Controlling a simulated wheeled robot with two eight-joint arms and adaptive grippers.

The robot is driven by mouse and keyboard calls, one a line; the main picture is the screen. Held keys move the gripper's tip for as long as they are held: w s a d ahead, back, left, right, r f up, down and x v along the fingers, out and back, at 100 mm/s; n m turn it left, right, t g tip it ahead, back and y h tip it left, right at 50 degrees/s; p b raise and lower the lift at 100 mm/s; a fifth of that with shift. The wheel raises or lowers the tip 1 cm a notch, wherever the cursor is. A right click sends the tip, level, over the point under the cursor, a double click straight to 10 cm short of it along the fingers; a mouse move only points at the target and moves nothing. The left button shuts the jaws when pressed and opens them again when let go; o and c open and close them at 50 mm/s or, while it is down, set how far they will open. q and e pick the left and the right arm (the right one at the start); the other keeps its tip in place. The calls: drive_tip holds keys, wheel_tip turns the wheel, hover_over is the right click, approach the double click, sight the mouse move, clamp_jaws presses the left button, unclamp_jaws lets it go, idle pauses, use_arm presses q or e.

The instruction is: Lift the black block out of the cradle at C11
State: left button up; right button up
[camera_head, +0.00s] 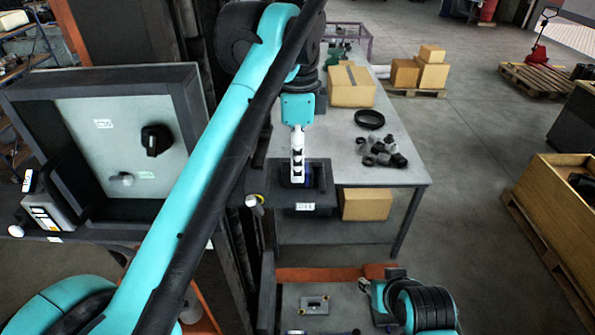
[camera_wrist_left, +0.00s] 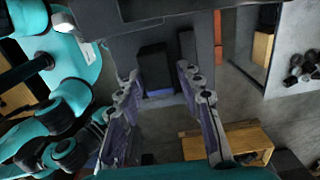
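The cradle (camera_head: 304,206) is a dark holder with a small white label, too small to read, at the near edge of the workbench. The black block (camera_wrist_left: 154,68) stands in it, with a blue band at its lower end in the left wrist view. My left gripper (camera_head: 298,180) reaches down into the cradle from above and hides most of the block in the head view. In the left wrist view its two fingers (camera_wrist_left: 158,82) are spread, one on each side of the block, with gaps visible. My right gripper (camera_head: 364,286) is low at the lower right, small and unclear.
The workbench (camera_head: 345,170) carries a cardboard box (camera_head: 350,86), a black ring (camera_head: 369,119) and several small dark parts (camera_head: 381,153). A grey cabinet panel (camera_head: 125,150) with a black knob stands at the left. A wooden crate (camera_head: 560,215) is at the right.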

use_arm(q)
drive_tip(key=shift+f, duration=0.55)
drive_tip(key=shift+s+f, duration=0.4)
drive_tip(key=shift+f, duration=0.05)
drive_tip(key=shift+w, duration=0.25)
clamp_jaws()
drive_tip(key=shift+s, duration=0.1)
